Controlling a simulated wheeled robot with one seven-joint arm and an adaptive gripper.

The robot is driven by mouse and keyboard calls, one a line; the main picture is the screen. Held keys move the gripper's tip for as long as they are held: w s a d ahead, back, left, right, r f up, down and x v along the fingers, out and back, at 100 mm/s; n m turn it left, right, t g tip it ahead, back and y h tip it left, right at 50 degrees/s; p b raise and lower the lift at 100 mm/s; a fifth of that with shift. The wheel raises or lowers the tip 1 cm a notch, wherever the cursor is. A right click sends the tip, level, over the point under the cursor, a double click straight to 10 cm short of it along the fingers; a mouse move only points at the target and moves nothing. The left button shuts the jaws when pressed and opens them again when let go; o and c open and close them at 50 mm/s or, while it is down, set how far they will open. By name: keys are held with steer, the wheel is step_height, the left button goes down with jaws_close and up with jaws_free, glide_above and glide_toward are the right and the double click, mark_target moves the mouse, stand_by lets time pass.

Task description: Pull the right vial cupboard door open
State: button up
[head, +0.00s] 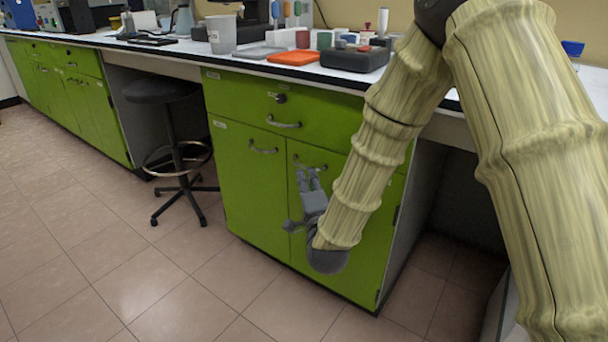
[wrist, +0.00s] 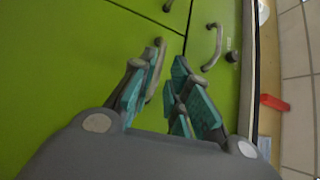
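The right vial cupboard door (head: 370,245) is the right one of two green doors under a drawer, and it looks shut. My arm hides part of it. My gripper (head: 310,178) is in front of its upper left part, close to the door's handle. In the wrist view my gripper (wrist: 163,70) has its two teal-padded fingers apart. The grey curved door handle (wrist: 157,68) shows between them, nearer the left finger. I cannot tell whether a finger touches it.
The left door (head: 250,185) and the drawer (head: 315,118) above look shut; each has a handle. A black stool (head: 165,92) stands to the left. The worktop carries an orange tray (head: 293,57) and a dark box (head: 355,59). The tiled floor in front is clear.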

steer(key=shift+b+x, duration=0.55)
steer(key=shift+x, duration=1.75)
steer(key=shift+c, duration=0.4)
jaws_close()
